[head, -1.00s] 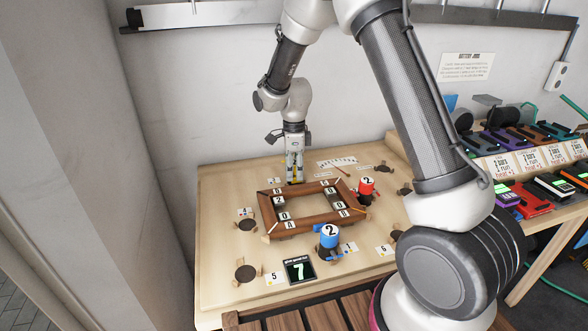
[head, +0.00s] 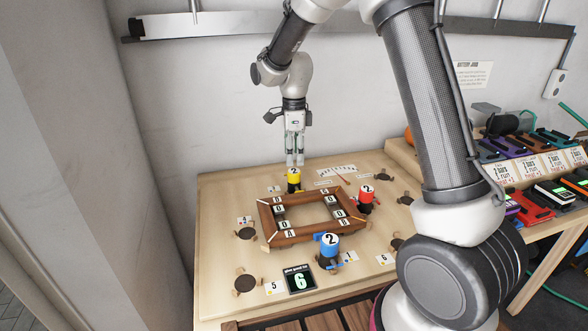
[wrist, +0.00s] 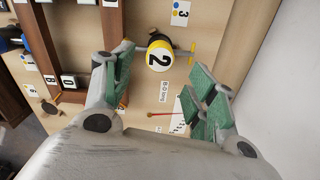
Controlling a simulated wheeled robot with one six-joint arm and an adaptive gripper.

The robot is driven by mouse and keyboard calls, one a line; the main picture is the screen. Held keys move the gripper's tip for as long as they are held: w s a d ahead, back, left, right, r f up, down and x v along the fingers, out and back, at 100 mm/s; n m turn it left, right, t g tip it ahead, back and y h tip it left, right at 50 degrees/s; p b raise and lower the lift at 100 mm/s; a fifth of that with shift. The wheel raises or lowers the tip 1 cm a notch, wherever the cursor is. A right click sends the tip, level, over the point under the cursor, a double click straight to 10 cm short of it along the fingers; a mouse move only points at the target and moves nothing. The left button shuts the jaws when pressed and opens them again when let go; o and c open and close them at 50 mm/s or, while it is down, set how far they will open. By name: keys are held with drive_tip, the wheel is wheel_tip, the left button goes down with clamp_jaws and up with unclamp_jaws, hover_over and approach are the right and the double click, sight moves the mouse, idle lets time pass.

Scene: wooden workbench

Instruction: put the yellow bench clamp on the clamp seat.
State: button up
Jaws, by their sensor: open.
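The yellow bench clamp (head: 294,180), with a white top marked 2, stands upright just beyond the far rail of the wooden frame (head: 283,238). In the wrist view the clamp (wrist: 158,57) shows between and beyond the fingers, its yellow bar to one side. My gripper (head: 294,162) is open and empty, raised above the clamp and apart from it; it also shows in the wrist view (wrist: 165,80). I cannot tell which spot is the clamp seat, or whether the clamp sits in one; its base is partly hidden.
A blue clamp (head: 329,248) stands at the frame's near side and a red clamp (head: 366,199) at its right. Dark round pads, such as the left one (head: 246,233), lie around the table. A small display (head: 299,279) reads 6. Colourful devices fill the right bench.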

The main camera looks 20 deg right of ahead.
sight(295, 171)
drive_tip(key=s+d+r+n+t, duration=0.1)
drive_tip(key=s+d+r+n, duration=0.4)
drive_tip(key=s+r, duration=0.25)
drive_tip(key=s+d+r+n+t, duration=0.1)
drive_tip(key=s+d+r+n, duration=0.35)
drive_tip(key=s+r, duration=0.3)
drive_tip(key=s+d+n+t, duration=0.1)
drive_tip(key=s+d+n, duration=0.1)
drive_tip(key=s+n, duration=0.3)
drive_tip(key=s+d+r+n+t, duration=0.1)
drive_tip(key=s+d+n, duration=0.2)
drive_tip(key=s, duration=0.9)
drive_tip(key=n, duration=0.2)
drive_tip(key=shift+d+n, duration=0.25)
drive_tip(key=shift+n, duration=0.1)
